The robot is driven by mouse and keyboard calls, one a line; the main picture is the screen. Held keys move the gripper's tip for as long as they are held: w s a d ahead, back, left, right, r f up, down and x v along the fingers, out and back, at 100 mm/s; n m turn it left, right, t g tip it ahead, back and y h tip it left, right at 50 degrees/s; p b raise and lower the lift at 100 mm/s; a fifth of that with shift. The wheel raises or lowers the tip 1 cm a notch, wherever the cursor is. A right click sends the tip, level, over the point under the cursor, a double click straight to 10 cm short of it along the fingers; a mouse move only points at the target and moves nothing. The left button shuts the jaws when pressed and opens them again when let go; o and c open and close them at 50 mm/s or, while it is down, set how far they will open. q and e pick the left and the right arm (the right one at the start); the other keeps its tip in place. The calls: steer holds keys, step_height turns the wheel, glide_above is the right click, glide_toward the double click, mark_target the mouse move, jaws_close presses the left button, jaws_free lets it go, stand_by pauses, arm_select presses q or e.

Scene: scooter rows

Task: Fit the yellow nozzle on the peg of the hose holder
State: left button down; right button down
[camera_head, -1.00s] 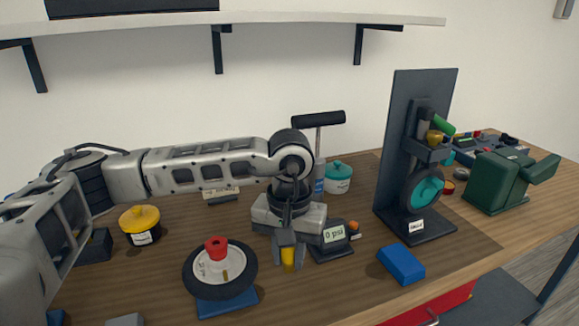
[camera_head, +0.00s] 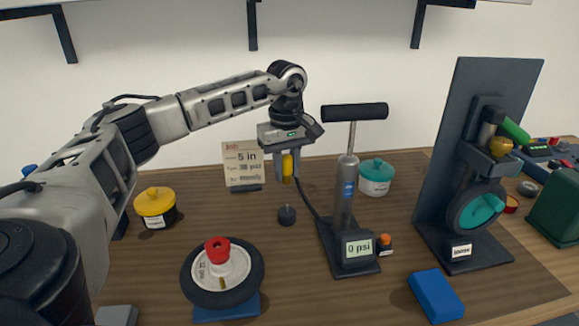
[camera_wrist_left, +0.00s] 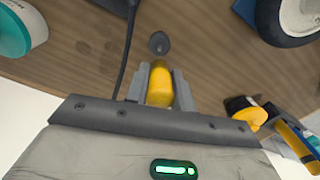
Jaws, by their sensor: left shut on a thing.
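My left gripper (camera_head: 286,168) is shut on the yellow nozzle (camera_head: 287,166), which points down and hangs above the table. The nozzle also shows between the fingers in the left wrist view (camera_wrist_left: 160,85). The hose holder (camera_head: 287,214), a small dark round base with a short peg, stands on the table below the nozzle, apart from it. It shows just beyond the nozzle tip in the wrist view (camera_wrist_left: 158,42). A black hose (camera_head: 309,200) runs from near the gripper down to the pump (camera_head: 344,195). My right gripper is not in view.
The pump, with a 0 psi display (camera_head: 359,249), stands close right of the holder. A wheel (camera_head: 221,274) on a blue stand is at front left. A yellow-lidded jar (camera_head: 155,206), job card (camera_head: 242,163), teal-lidded jar (camera_head: 376,176) and blue box (camera_head: 435,295) surround it.

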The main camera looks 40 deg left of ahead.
mark_target(286, 177)
arm_select(q)
step_height(286, 177, down, 3)
steer(key=shift+w+a+f+b, duration=0.1)
steer(key=shift+a+b, duration=0.05)
steer(key=shift+b, duration=0.85)
steer(key=shift+f+b, duration=0.85)
steer(key=shift+f, duration=0.25)
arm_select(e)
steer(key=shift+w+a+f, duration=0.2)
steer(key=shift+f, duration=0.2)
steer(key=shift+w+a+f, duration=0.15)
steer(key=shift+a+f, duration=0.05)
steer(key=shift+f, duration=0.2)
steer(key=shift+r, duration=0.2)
arm_select(q)
steer(key=shift+f, duration=0.3)
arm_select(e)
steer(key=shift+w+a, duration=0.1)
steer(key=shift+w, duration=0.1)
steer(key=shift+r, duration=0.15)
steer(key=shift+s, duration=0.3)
